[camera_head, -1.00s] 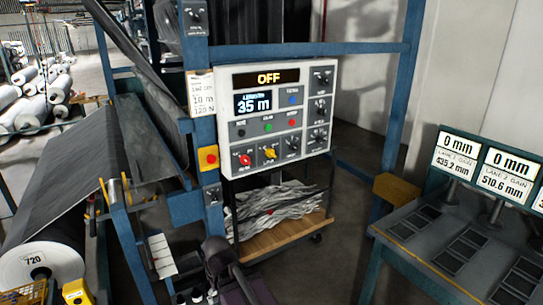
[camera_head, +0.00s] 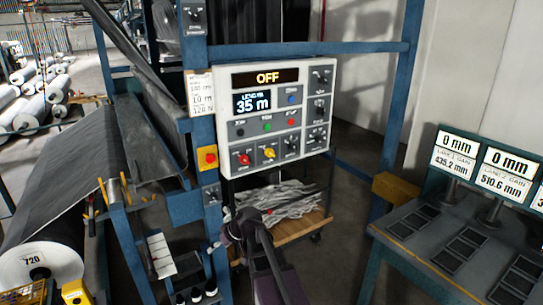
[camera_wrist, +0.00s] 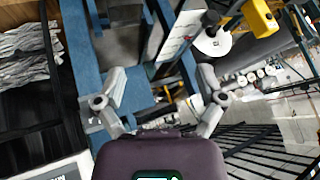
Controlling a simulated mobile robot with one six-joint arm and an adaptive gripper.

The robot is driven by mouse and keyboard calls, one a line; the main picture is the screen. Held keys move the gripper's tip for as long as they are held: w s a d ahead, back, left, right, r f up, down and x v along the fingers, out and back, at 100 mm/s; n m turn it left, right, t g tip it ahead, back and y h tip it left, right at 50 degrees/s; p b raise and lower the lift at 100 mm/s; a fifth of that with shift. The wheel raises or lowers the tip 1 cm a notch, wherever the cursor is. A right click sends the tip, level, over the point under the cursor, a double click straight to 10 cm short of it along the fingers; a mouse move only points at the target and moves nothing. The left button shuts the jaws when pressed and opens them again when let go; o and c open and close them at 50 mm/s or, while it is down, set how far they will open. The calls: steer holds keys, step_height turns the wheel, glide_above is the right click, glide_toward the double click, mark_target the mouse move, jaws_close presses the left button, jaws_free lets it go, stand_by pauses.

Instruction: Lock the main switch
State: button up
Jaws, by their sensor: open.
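The control panel (camera_head: 276,110) is a light grey board on the blue frame, with a display reading OFF. Its lower row has a red rotary knob (camera_head: 244,159), a yellow one (camera_head: 269,153) and a dark one. A yellow box with a red button (camera_head: 208,157) sits on the post left of the panel. The small labels are unreadable, so I cannot tell which is the main switch. My gripper (camera_wrist: 160,88) is open, its two grey fingers spread with nothing between them. My dark arm is below the panel in the head view, apart from the knobs.
A wooden-decked cart (camera_head: 288,226) with grey scraps stands below the panel. A roll marked 720 (camera_head: 38,268) is at lower left. A bench with readouts (camera_head: 445,240) is at right. Grey floor shows between cart and bench.

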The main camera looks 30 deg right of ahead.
steer(key=w+d+r+t+y, duration=0.1)
steer(key=w+d+r+t, duration=0.35)
steer(key=w+d, duration=0.4)
steer(key=m+t+h, duration=0.2)
steer(key=t+h, duration=0.4)
steer(key=t, duration=0.2)
glide_toward(272, 155)
steer(key=s, duration=0.3)
steer(key=shift+d, duration=0.3)
steer(key=shift+w, duration=0.1)
steer(key=w, duration=1.3)
steer(key=shift+w+a, duration=0.25)
steer(key=shift+w, duration=0.05)
steer(key=c, duration=1.2)
